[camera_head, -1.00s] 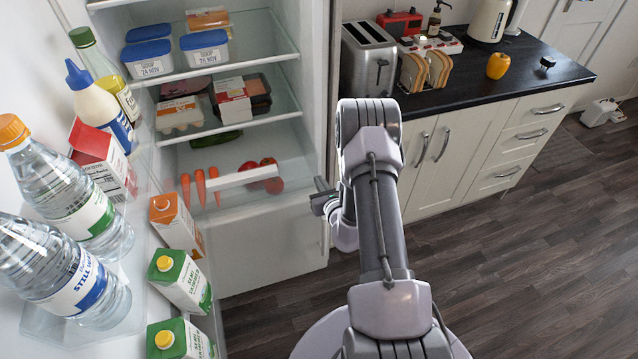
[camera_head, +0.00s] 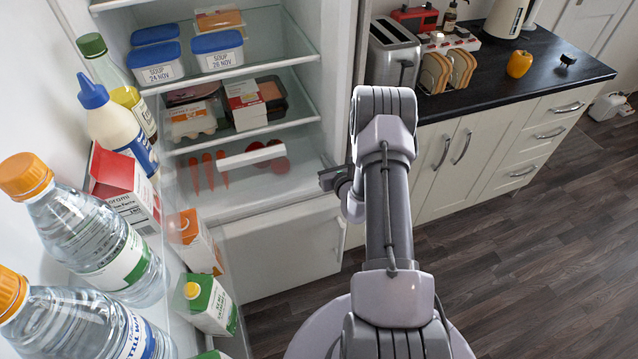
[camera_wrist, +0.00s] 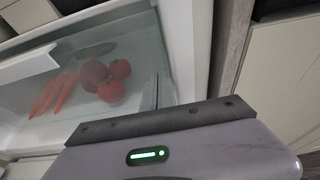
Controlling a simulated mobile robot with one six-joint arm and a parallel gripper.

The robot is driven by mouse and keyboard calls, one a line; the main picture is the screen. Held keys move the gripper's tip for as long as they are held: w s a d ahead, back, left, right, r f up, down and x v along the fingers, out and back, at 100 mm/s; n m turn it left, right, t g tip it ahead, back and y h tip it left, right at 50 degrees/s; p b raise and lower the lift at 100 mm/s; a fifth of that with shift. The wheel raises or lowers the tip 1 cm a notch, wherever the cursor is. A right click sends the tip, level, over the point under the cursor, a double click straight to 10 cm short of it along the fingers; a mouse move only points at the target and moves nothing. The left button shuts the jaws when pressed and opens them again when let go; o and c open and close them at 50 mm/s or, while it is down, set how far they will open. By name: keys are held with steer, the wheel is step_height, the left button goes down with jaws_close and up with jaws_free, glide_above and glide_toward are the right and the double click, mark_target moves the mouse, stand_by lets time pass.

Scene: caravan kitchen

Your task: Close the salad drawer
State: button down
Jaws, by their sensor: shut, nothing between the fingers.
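The salad drawer (camera_head: 245,192) is a clear bin low in the open fridge, with a white strip (camera_head: 250,155) on its front. Carrots and red tomatoes lie in it. It also shows in the wrist view (camera_wrist: 140,62), with carrots, tomatoes and a darker round item inside. The drawer sits mostly under the shelf above; whether it is fully in I cannot tell. My gripper (camera_head: 334,178) is shut and empty at the drawer's right front side. In the wrist view its dark fingers (camera_wrist: 160,120) lie in front of the drawer; contact cannot be made out.
The fridge door's rack at left holds water bottles (camera_head: 100,245), cartons (camera_head: 208,302) and sauce bottles (camera_head: 115,125), close beside the drawer's left side. Shelves above hold soup tubs (camera_head: 157,62) and egg box (camera_head: 190,122). A counter (camera_head: 480,95) stands at right; the floor ahead is clear.

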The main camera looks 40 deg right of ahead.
steer(key=shift+w+d+r, duration=0.2)
steer(key=shift+w+d, duration=0.05)
steer(key=shift+w, duration=0.5)
steer(key=shift+s, duration=0.1)
